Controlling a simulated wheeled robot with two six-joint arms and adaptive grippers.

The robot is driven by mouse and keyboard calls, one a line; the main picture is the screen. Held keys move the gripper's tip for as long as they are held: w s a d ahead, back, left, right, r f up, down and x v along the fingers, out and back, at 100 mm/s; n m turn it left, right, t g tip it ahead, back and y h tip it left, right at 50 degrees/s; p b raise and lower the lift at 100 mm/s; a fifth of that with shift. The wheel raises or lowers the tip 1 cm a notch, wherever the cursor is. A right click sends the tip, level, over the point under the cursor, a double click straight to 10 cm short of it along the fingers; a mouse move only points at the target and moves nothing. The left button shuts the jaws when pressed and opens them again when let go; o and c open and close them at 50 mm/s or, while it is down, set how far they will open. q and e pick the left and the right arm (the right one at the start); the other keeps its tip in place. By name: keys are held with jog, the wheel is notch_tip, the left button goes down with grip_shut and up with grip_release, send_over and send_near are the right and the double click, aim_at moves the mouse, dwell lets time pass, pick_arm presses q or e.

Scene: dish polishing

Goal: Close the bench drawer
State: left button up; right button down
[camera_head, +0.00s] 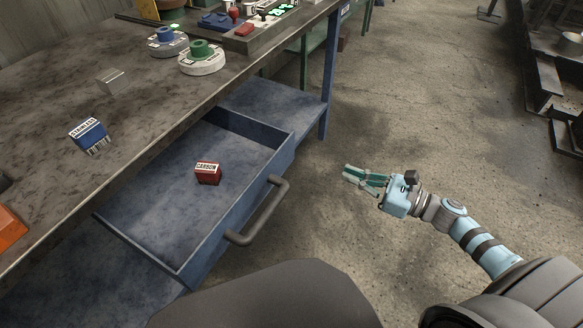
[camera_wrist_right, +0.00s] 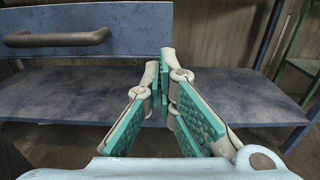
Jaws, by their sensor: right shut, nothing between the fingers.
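The blue bench drawer (camera_head: 160,205) is pulled out from under the bench top in the head view. Its grey bar handle (camera_head: 262,212) is on the drawer front. The drawer front (camera_wrist_right: 130,22) and handle (camera_wrist_right: 55,38) also show at the upper left of the right wrist view. My right gripper (camera_head: 348,176) is to the right of the handle, apart from it, over the floor. It is shut and empty, and its green-padded fingers (camera_wrist_right: 165,62) point toward the bench in the wrist view. My left gripper is not in view.
A red box (camera_head: 208,174) labelled CARBON lies inside the drawer. On the bench top (camera_head: 45,85) are a blue brush block (camera_head: 88,134), a metal block (camera_head: 111,81) and round discs (camera_head: 202,58). A lower shelf (camera_wrist_right: 60,95) lies beneath.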

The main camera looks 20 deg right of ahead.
aim_at(292, 150)
jog(key=x, duration=1.3)
jog(key=shift+w+r, duration=0.1)
jog(key=shift+w, duration=0.2)
